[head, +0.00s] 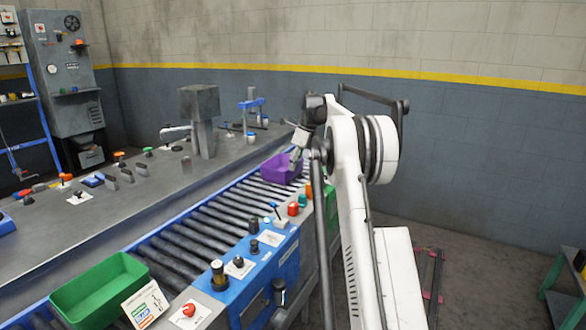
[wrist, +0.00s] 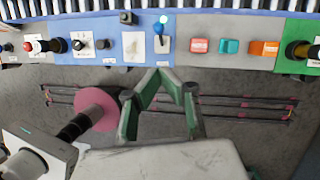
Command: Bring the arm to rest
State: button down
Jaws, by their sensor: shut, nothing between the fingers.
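My white arm (head: 355,200) rises at the right of the conveyor in the head view, and its dark wrist bends over to the left. My gripper (head: 296,158) points down in front of the purple bin as seen from the head. In the wrist view the green-sided fingers of my gripper (wrist: 159,74) meet at their tips, shut and empty. The tips show just below the edge of the blue control panel (wrist: 186,52), over the grey floor. I cannot tell the exact height of the tips.
A roller conveyor (head: 205,222) carries a purple bin (head: 281,168) at the far end and a green bin (head: 98,292) at the near end. Dark floor rails (wrist: 240,108) lie below.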

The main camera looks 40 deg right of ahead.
dwell(0.3)
jog(key=s+a+r+n+t+h, duration=0.1)
jog(key=s+a+r+n, duration=0.35)
jog(key=a, duration=0.55)
jog(key=s+a+r+n, duration=0.4)
jog(key=s+a+n, duration=0.1)
jog(key=a, duration=0.4)
jog(key=s+a+r+n+t+h, duration=0.1)
jog(key=s+a+r+n, duration=0.35)
jog(key=a, duration=0.55)
jog(key=s+a+f+n+t, duration=0.1)
jog(key=s+a+f+n, duration=0.3)
jog(key=s, duration=0.5)
jog(key=s+a+f+n+t, duration=0.1)
jog(key=s+a+f+n, duration=0.4)
jog(key=s, duration=0.4)
jog(key=s+a+f+n, duration=0.4)
jog(key=s+a+n, duration=0.2)
jog(key=s, duration=0.3)
jog(key=shift+a+f+n+t+h, duration=0.15)
jog(key=shift+a+n+t+h, duration=0.15)
jog(key=shift+n+t, duration=0.1)
jog(key=c, duration=2.4)
grip_release()
jog(key=shift+c, duration=0.2)
